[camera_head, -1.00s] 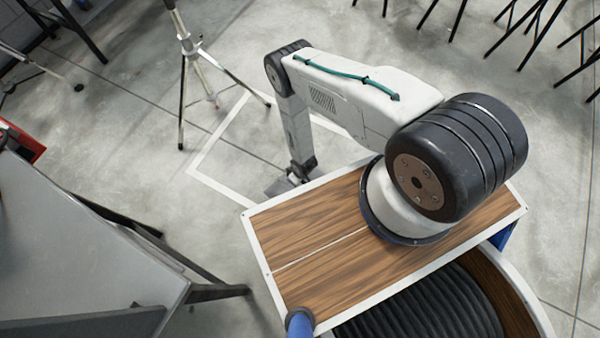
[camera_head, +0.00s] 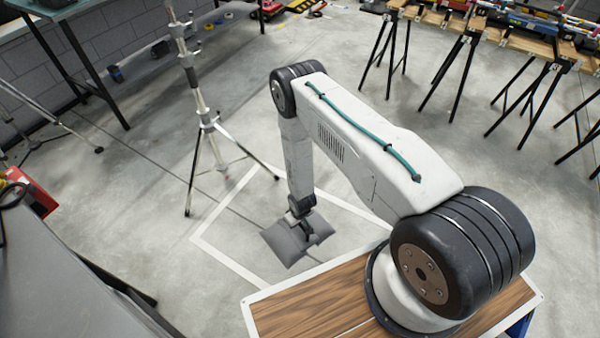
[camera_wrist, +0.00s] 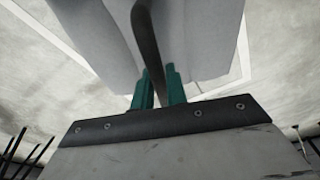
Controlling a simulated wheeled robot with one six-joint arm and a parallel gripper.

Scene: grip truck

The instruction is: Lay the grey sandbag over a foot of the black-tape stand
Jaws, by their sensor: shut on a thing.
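My gripper (camera_head: 302,214) is shut on the grey sandbag (camera_head: 284,243), which hangs below it, apparently clear of the floor. In the wrist view, the green fingers (camera_wrist: 158,86) pinch the bag's dark strap (camera_wrist: 148,40), and the pale grey bag (camera_wrist: 205,38) fills much of the upper picture. A silver tripod stand (camera_head: 203,112) stands upright to the left of the gripper. Its spread feet rest on the floor, apart from the bag. Dark bands show on its column, but I cannot tell whether they are black tape.
A white taped outline (camera_head: 222,257) lies on the floor around the area under the bag. A grey table (camera_head: 62,275) is at lower left. Part of another stand (camera_head: 48,120) shows at far left. Black trestles (camera_head: 455,80) stand at right. Floor between bag and tripod is clear.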

